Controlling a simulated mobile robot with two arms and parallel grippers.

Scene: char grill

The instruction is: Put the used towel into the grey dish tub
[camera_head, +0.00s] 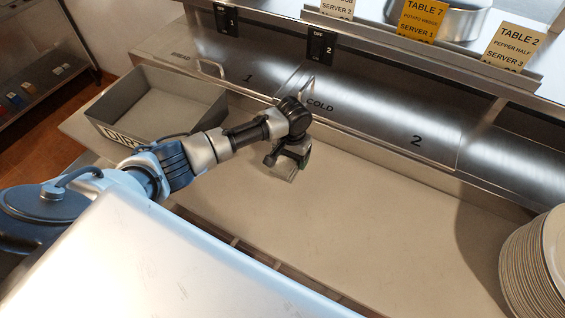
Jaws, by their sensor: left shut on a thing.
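The grey dish tub (187,88) stands at the left end of the counter, with part of its dark lettering showing on the near wall. Its visible inside looks empty. My left gripper (285,160) is to the right of the tub, over the counter in front of the drawers marked COLD. It is shut on a small greyish piece of cloth, the used towel (284,174), mostly hidden by the fingers. My right gripper is not in view.
A stack of plates (540,262) stands at the right edge. The steel drawer fronts (370,110) with handles run behind the counter, below a ledge with order tickets (422,18). The counter middle (370,210) is clear.

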